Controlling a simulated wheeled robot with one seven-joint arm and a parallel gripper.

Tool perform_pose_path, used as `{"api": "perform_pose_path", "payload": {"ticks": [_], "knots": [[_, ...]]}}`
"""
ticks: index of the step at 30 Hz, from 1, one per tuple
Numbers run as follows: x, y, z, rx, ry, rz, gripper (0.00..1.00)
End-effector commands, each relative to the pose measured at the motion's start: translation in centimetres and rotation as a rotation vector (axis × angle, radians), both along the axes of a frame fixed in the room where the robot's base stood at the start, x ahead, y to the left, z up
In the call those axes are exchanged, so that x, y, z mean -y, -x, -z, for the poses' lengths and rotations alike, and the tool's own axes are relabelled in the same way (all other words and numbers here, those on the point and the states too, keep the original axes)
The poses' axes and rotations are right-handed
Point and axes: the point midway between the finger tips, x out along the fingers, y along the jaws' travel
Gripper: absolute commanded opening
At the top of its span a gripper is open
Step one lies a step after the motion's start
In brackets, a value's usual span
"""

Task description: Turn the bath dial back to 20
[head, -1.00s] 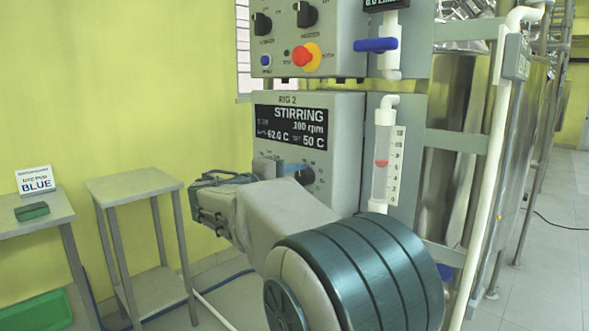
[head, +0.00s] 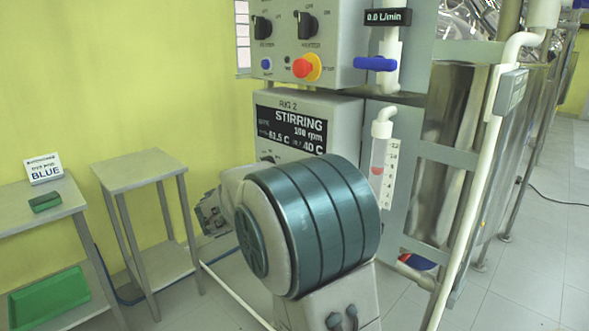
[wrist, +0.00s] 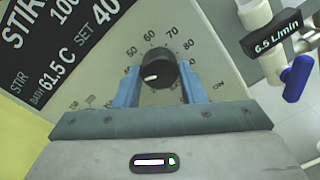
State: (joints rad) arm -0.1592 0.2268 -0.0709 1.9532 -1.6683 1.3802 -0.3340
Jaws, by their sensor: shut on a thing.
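The bath dial (wrist: 158,72) is a round black knob with a white pointer mark, on a grey panel with a printed scale. Its mark points left and slightly down, below the printed 50. My gripper (wrist: 160,77) is shut on the dial, one blue finger on each side. The rig's display (head: 290,130) reads STIRRING, 100 rpm, about 61.5 C, and set 40 C. The display also shows tilted in the wrist view (wrist: 60,45). In the head view my arm hides the dial and the fingers.
A blue valve handle (wrist: 298,79) and a 6.5 L/min readout (wrist: 275,32) are right of the dial. Above the rig sits a panel with a red and yellow stop button (head: 307,67). A small empty table (head: 140,170) stands to the left.

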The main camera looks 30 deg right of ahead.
Motion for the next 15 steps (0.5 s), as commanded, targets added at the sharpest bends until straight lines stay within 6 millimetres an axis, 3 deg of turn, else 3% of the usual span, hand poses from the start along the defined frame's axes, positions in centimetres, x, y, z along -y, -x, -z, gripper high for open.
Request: {"api": "perform_pose_path", "payload": {"ticks": [15], "knots": [[0.09,0.17,-0.48,-0.468,0.165,0.005,0.14]]}}
